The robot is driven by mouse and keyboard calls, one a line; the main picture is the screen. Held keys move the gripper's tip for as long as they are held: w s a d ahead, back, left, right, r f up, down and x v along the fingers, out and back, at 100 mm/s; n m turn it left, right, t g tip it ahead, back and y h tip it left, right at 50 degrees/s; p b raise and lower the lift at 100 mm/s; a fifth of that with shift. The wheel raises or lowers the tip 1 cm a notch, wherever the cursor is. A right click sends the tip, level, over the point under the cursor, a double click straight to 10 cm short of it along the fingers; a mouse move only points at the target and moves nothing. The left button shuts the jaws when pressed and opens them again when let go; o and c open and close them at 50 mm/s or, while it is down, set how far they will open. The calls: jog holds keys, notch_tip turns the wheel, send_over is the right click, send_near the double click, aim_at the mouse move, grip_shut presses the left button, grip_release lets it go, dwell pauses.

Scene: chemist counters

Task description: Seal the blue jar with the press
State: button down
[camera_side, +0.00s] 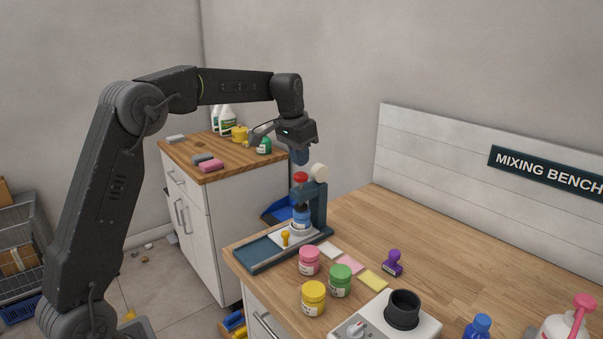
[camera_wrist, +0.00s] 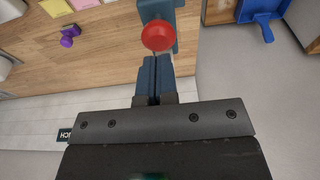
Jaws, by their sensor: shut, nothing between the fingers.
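The press (camera_side: 317,205) stands at the left corner of the bench, with a red knob (camera_side: 300,177) on top and a flat dark base. The blue jar (camera_side: 300,216) sits upright on the press's pale plate, under the press head. In the wrist view the red knob (camera_wrist: 158,36) lies just beyond my fingertips and the jar is hidden. My gripper (camera_side: 300,157) is shut and empty, pointing down above the red knob. Its blue fingers also show together in the wrist view (camera_wrist: 154,62). A gap shows between fingers and knob in the side view.
Pink (camera_side: 309,261), green (camera_side: 340,280) and yellow (camera_side: 313,298) jars stand in front of the press. A purple stamp (camera_side: 393,262) and a white device with a black cup (camera_side: 402,310) are to the right. A small yellow-topped piece (camera_side: 285,238) stands on the press base.

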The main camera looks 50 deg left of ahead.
aim_at(301, 173)
jog(key=shift+f, duration=0.25)
jog(key=shift+f, duration=0.35)
jog(key=shift+f, duration=0.4)
jog(key=shift+f, duration=0.75)
jog(key=shift+r, duration=3.65)
